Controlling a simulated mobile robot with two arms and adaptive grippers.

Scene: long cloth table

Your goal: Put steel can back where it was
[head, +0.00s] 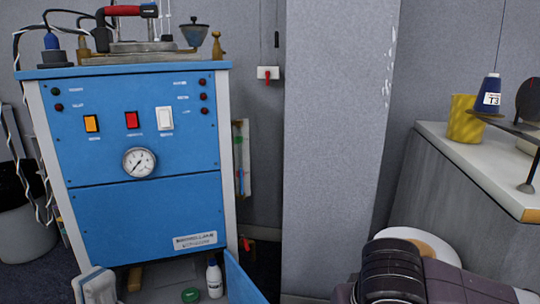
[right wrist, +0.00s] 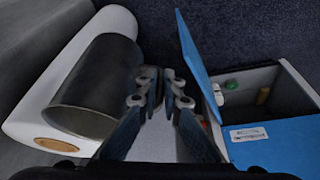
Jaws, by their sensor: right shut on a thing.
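In the right wrist view, the steel can (right wrist: 95,85) is a dark grey metal cylinder, tilted, just left of the fingers. My right gripper (right wrist: 162,90) has its fingertips close together beside the can's wall. It is shut on the can, though the exact contact is hard to make out. The can is not visible in the head view, where my right arm covers the lower right.
The blue cabinet (head: 140,225) has an open lower door (head: 243,278). A white bottle (head: 214,278) and a green item (head: 190,295) stand inside. A grey pillar (head: 335,130) stands right of it. A counter (head: 460,180) at right bears a yellow cup (head: 465,118).

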